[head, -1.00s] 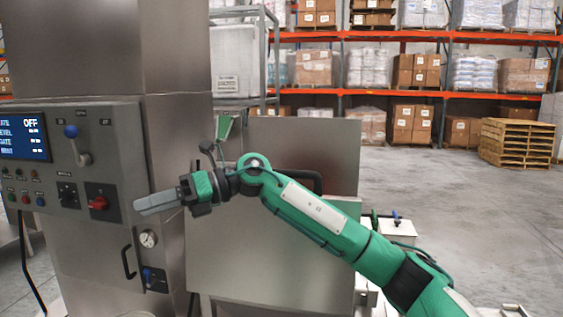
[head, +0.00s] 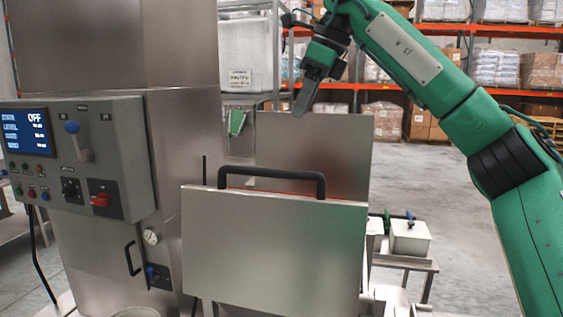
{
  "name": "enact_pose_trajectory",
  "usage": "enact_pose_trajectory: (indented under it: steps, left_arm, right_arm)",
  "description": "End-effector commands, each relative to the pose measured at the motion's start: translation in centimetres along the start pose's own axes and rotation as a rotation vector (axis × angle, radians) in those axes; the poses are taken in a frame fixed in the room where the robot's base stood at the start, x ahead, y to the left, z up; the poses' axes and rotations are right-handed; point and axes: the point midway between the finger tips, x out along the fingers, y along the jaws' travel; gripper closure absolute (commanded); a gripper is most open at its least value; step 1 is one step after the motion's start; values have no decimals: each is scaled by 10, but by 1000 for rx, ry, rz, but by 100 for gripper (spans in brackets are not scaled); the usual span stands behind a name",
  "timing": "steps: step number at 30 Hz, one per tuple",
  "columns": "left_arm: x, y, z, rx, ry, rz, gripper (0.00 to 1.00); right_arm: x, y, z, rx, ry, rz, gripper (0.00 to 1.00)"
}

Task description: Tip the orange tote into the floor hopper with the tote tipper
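My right gripper (head: 306,98) hangs in front of the racks, above the steel panels, with its fingers pointing down; it holds nothing that I can see. Its fingers overlap in this view, so their gap is hidden. Below it stands a steel panel (head: 275,245) with a black bar handle (head: 272,178) along its top edge. A second steel panel (head: 315,150) stands upright behind it. I cannot make out an orange tote, and neither the tote tipper nor the floor hopper can be told for certain. My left gripper is out of view.
A steel column at left carries a control box (head: 80,185) with a screen (head: 27,133) reading OFF, a blue-knobbed lever and a red switch. A white container (head: 248,52) sits in a frame behind. Open floor lies beyond.

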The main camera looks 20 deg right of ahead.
Motion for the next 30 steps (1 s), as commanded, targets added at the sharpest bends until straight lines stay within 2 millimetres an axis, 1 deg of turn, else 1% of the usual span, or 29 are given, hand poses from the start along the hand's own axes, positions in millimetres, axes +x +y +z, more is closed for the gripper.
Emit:
enact_pose_trajectory:
  steps: [2, 5, 15, 21, 25, 30]
  left_arm:
    - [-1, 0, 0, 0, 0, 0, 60]
    - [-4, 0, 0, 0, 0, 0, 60]
    - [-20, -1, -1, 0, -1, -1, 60]
    - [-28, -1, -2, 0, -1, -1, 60]
    - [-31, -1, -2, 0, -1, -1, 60]
    - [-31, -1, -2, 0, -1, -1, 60]
  right_arm:
    - [5, -1, -1, 1, 5, -1, 60]
    - [18, -1, -1, 0, 6, 0, 60]
    - [88, 0, 0, 0, 5, 3, 60]
    - [121, 0, 0, 0, 3, 2, 60]
    - [132, 1, 0, -1, 1, 1, 60]
    - [137, 1, -1, 0, 1, 1, 60]
